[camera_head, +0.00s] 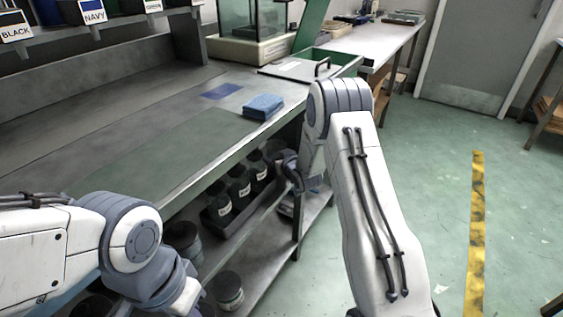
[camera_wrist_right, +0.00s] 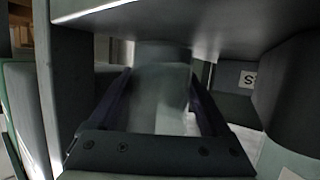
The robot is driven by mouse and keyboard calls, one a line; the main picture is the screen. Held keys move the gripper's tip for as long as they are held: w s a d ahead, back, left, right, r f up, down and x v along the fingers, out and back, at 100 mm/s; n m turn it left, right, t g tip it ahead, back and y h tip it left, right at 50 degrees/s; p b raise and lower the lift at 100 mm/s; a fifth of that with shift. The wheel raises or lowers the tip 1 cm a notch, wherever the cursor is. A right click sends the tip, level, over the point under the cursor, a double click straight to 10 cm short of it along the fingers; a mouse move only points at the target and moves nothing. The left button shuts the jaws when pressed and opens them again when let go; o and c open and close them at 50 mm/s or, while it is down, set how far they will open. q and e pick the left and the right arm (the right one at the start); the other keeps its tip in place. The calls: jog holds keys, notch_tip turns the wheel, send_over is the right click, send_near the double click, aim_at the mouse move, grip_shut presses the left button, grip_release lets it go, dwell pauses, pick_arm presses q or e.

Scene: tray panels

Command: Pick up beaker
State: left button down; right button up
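My right gripper (camera_wrist_right: 160,90) reaches under the bench top. Its two dark fingers stand on either side of a pale, cloudy, upright vessel (camera_wrist_right: 160,98), which looks like the beaker. The vessel fills most of the gap between the fingertips. I cannot tell whether the fingers press on it or only stand around it. In the head view the right gripper (camera_head: 290,170) is at the bench's front edge, partly hidden by my arm, and the beaker cannot be made out. My left arm is bent at the lower left; its gripper is out of the picture.
Dark labelled jars (camera_head: 240,188) stand in a tray on the shelf below the bench top (camera_head: 150,150). More pots (camera_head: 228,290) stand lower. A blue cloth stack (camera_head: 263,106) lies on top. A dark jar (camera_wrist_right: 292,95) stands close right of the right gripper, under the overhanging top.

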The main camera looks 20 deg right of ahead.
aim_at(273, 145)
jog(key=shift+r, duration=0.25)
jog(key=shift+r+p, duration=0.65)
jog(key=shift+r, duration=0.85)
jog(key=shift+s+r, duration=0.1)
jog(key=shift+s, duration=0.1)
jog(key=s, duration=0.5)
jog(key=s+d+p, duration=0.1)
jog(key=s, duration=1.1)
jog(key=shift+s+d, duration=0.2)
jog(key=shift+s, duration=0.05)
jog(key=shift+p, duration=0.35)
